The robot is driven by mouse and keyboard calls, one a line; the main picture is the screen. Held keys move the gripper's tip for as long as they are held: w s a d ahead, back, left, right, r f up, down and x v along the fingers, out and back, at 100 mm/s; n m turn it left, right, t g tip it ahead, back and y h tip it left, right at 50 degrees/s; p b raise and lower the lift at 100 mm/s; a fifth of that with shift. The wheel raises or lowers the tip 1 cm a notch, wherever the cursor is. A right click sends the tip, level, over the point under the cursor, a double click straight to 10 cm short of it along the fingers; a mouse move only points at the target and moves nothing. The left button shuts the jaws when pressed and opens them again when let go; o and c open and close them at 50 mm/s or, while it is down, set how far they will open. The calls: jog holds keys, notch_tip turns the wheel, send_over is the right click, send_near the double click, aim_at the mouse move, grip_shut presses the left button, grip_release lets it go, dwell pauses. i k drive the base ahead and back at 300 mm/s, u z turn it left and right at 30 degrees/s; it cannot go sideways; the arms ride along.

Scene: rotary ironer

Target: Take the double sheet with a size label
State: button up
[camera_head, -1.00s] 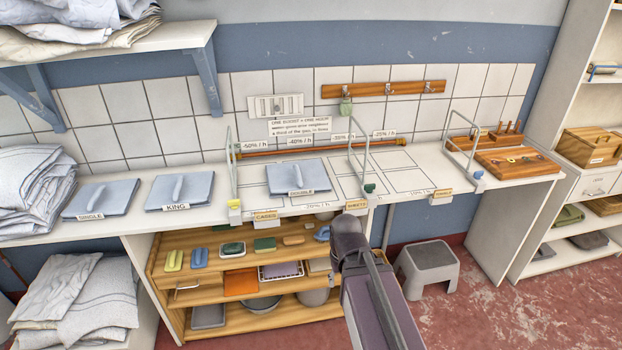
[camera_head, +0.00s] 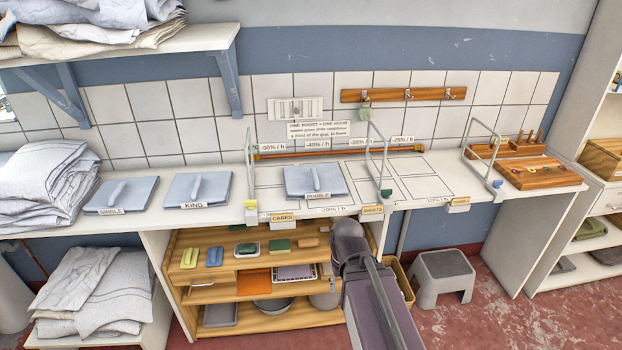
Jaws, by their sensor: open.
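The double sheet (camera_head: 301,185) is a flat, blue-grey, square piece with a raised grip on top and a label reading DOUBLE at its front edge. It lies on the white counter (camera_head: 235,214), inside a marked cell between two wire frames. Two similar pieces lie to its left: one labelled KING (camera_head: 184,190) and one labelled SINGLE (camera_head: 108,198). My arm rises from the bottom of the picture to a dark joint in front of the counter, below and right of the double sheet. My gripper does not show.
Wire frames stand left (camera_head: 248,170) and right (camera_head: 384,160) of the double sheet. Empty outlined cells lie to its right, then another wire frame (camera_head: 496,145) and a wooden board (camera_head: 540,174). Folded linen (camera_head: 45,172) fills the left end. A grey stool (camera_head: 442,264) stands below.

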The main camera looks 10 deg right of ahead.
aim_at(320, 180)
jog(key=u, duration=0.05)
jog(key=i, duration=0.9)
jog(key=z, duration=0.05)
